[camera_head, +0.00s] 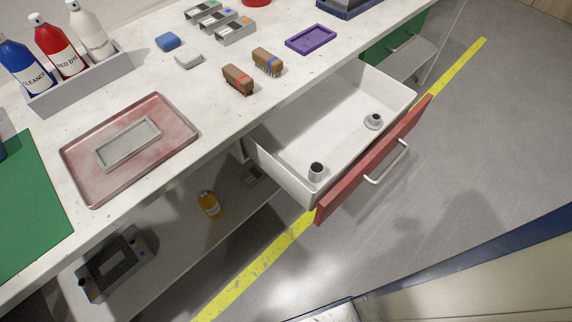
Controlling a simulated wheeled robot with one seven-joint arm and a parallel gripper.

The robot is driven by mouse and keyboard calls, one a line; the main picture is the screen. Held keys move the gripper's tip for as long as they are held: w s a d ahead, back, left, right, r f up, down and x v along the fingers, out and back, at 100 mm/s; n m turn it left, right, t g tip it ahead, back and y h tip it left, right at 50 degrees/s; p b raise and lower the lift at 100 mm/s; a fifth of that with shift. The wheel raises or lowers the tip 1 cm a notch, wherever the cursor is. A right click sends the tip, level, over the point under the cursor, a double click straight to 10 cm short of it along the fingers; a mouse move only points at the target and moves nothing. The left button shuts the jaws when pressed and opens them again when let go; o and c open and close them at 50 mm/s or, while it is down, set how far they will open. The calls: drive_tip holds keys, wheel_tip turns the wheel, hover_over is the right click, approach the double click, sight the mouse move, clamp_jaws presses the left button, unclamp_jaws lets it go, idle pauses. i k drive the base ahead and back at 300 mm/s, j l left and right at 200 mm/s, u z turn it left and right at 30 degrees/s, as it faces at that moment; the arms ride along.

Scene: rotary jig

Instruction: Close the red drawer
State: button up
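The red drawer (372,163) is pulled out from under the white workbench, with its red front facing the lower right. A pale bar handle (388,162) is fixed to the front. The white inside (325,125) is visible and holds two small grey cylindrical pieces, one near the front left corner (317,171) and one at the right (374,121). My gripper is not in view.
The workbench top (220,115) carries bottles in a grey holder (82,85), a pink tray (130,148), brushes and a purple tray (311,39). A green drawer (385,45) is at the upper right. Floor beyond the red drawer is clear.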

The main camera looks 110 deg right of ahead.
sight(324, 124)
drive_tip(key=j+z, duration=0.1)
drive_tip(key=z, duration=0.3)
drive_tip(key=j+z, duration=0.1)
drive_tip(key=z, duration=0.3)
drive_tip(key=i+j+z, duration=0.1)
drive_tip(key=z, duration=0.3)
drive_tip(key=j+z, duration=0.1)
drive_tip(key=z, duration=2.3)
